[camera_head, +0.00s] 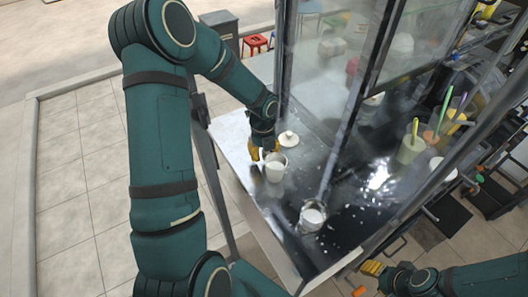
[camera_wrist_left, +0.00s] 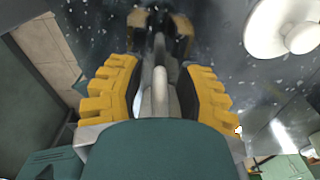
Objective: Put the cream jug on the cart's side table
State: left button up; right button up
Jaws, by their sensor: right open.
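A pale jug (camera_head: 275,172) with white contents stands on the cart's metal top (camera_head: 232,135), outside the glass case. My left gripper (camera_head: 262,153) is right at its far left side. In the left wrist view, the yellow finger pads (camera_wrist_left: 160,95) stand apart, with a pale upright bar, which looks like the jug's handle (camera_wrist_left: 160,92), between them. Gaps show on both sides of the bar. A second glass vessel with white contents (camera_head: 313,216) stands nearer the front. My right gripper (camera_head: 366,280) is open and empty at the lower right, off the cart's front edge.
A white lid (camera_head: 289,139) lies just behind the jug; it also shows in the left wrist view (camera_wrist_left: 283,27). The glass case (camera_head: 352,90) rises to the right. A green cup with sticks (camera_head: 409,150) stands further right. White bits are scattered over the dark surface.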

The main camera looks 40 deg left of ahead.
pick_arm(q)
notch_tip(320, 180, up, 12)
jog(key=p, duration=0.1)
jog(key=shift+a+r, duration=0.2)
dwell(0.4)
dwell(0.5)
